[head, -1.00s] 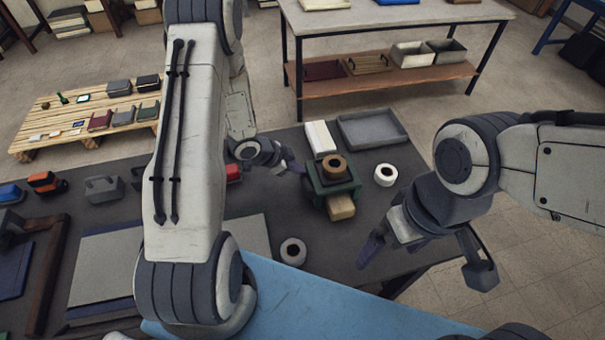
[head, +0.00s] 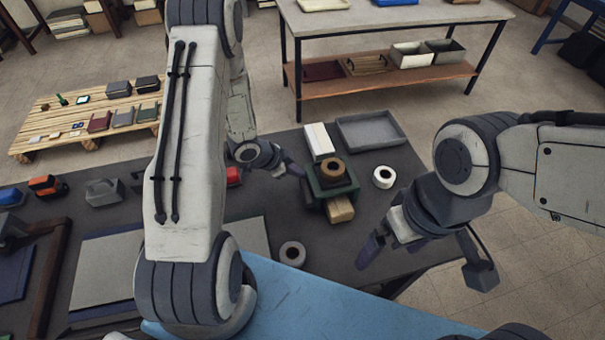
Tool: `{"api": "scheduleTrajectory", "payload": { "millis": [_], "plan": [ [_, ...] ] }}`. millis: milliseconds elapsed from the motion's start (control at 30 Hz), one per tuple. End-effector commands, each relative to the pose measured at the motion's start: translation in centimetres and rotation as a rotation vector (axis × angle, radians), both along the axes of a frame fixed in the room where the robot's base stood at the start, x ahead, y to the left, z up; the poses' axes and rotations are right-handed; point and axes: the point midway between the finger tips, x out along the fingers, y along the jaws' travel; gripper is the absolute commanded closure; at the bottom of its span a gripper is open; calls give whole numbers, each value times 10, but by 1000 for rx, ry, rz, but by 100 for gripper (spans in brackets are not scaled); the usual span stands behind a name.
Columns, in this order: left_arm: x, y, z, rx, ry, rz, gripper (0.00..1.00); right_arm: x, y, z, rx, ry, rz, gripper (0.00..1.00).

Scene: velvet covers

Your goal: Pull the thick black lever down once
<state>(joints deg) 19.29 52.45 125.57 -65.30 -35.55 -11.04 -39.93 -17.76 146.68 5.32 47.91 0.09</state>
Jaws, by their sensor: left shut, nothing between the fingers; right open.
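A green press-like device (head: 318,187) stands on the dark table right of centre, with a round brown roll or knob (head: 332,168) on top and a pale wooden block (head: 340,209) at its front. I cannot clearly make out a thick black lever; a small dark part shows at the device's left side. My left gripper (head: 299,170) is shut and empty, close against the device's upper left side; I cannot tell whether it touches. My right gripper (head: 425,262) is open and empty, in front and to the right of the device.
A white box (head: 319,142) and a grey tray (head: 372,130) lie behind the device. A red item (head: 233,176) is left of my gripper. Grey boards (head: 110,268) lie at left.

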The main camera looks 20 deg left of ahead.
Motion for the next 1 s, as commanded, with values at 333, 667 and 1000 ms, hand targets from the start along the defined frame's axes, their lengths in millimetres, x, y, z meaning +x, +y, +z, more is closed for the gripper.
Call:
{"api": "scheduleTrajectory", "payload": {
  "millis": [333,667,1000],
  "plan": [
    [-7,-4,11,-10,16,-12,100,0,0,14,0,0,0,0],
    [-4,-2,20,-8,12,-9,100,0,0,22,0,0,0,0],
    [7,5,49,-6,7,-6,100,0,0,58,0,0,0,0]
  ]
}}
